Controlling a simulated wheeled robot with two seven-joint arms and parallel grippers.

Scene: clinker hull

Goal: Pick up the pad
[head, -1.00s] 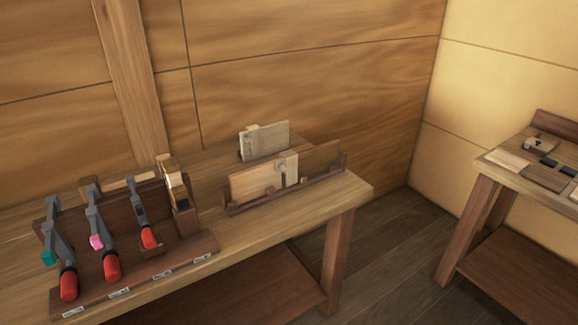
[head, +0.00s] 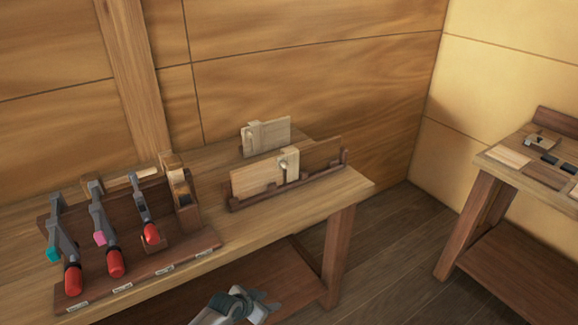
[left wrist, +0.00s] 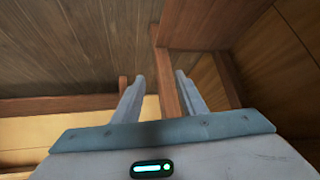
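No single thing is plainly the pad. Small coloured pieces sit on the clamps in the rack: a teal one (head: 53,254) at the left and a pink one (head: 100,238) on the middle clamp. Small dark blocks (head: 549,160) lie on the right-hand bench. My left gripper (head: 257,302) is at the bottom of the head view, in front of the near bench and apart from everything on it. In the left wrist view its two fingers (left wrist: 160,78) are spread with nothing held between them. My right gripper is in neither view.
The near bench (head: 335,195) carries the clamp rack (head: 140,265) with several red-handled clamps, and wooden boards in a holder (head: 262,178). A second bench (head: 530,185) stands at the right, with open floor (head: 385,250) between them. The bench's front edge and leg are near my left gripper.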

